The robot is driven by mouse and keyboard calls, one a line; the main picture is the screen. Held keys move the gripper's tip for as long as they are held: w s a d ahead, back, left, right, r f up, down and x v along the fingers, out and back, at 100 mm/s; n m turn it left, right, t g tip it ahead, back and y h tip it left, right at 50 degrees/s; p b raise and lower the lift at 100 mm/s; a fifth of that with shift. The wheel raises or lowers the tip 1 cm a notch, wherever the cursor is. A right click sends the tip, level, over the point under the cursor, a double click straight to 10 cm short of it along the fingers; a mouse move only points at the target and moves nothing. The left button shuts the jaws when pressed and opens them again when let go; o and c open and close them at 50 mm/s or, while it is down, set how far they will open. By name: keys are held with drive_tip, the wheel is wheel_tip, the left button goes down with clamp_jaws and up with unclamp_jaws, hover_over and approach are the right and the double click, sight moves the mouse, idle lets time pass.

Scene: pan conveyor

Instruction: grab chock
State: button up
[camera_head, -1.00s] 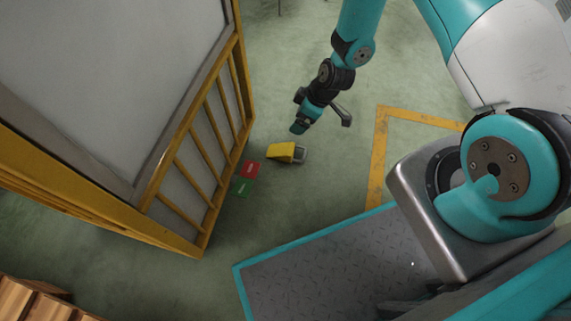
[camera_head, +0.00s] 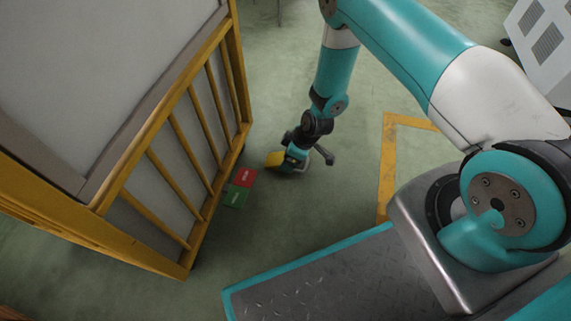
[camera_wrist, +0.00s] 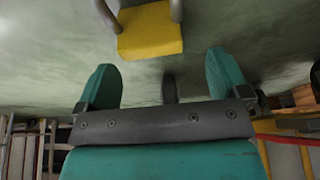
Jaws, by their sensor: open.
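The chock is a yellow wedge with a grey metal handle. In the head view the yellow chock (camera_head: 274,159) lies on the floor, partly hidden behind my gripper (camera_head: 295,165). In the wrist view the chock (camera_wrist: 150,34) shows at the top middle, with grey handle bars rising from its two sides out of the frame. My gripper (camera_wrist: 163,82) is open, its two teal fingers apart with nothing between them. In the wrist view the chock appears beyond the fingertips. I cannot tell whether the gripper touches it.
A red marker (camera_head: 243,177) and a green marker (camera_head: 235,196) lie on the floor beside a yellow railed frame (camera_head: 212,167) on the left. A yellow floor line (camera_head: 387,165) runs to the right.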

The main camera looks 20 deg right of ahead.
sight(273, 161)
drive_tip(key=b+x, duration=0.5)
drive_tip(key=shift+w+d+f, duration=0.15)
drive_tip(key=shift+d+f, duration=0.05)
drive_tip(key=shift+d, duration=0.1)
drive_tip(key=shift+r, duration=0.1)
drive_tip(key=c, duration=1.2)
drive_tip(key=shift+r, duration=0.1)
